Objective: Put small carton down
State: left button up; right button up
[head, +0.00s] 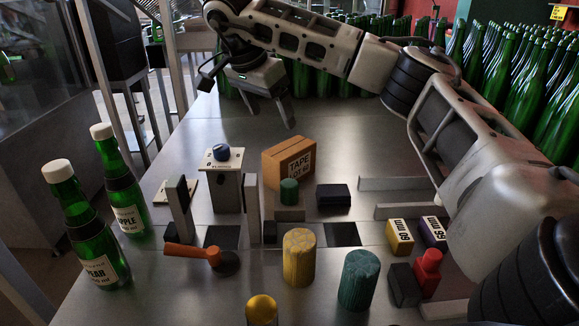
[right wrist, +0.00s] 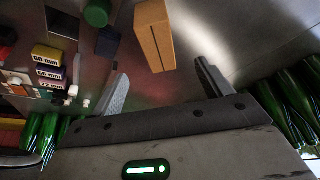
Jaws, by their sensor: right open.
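My right gripper (head: 249,106) is open and empty, above the far part of the table and behind the carton. In the right wrist view my gripper (right wrist: 157,68) has its two fingers spread wide, with the carton beyond the gap between them. My left gripper is not in view.
Green bottles (head: 539,84) crowd the back and right. Two labelled bottles (head: 92,226) stand at left. The table behind the carton is clear.

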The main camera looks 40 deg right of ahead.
aim_at(287, 148)
jog(key=x, duration=0.8)
jog(key=shift+d+f+b, duration=0.1)
jog(key=shift+f+b, duration=0.05)
jog(key=shift+b, duration=0.25)
jog(key=x, duration=0.4)
jog(key=shift+s+d+f+p, duration=0.1)
jog(key=shift+s+p, duration=0.15)
jog(key=shift+p, duration=0.05)
jog(key=shift+d+f, duration=0.2)
jog(key=shift+f, duration=0.3)
jog(key=shift+f, duration=0.25)
jog(key=c, duration=1.3)
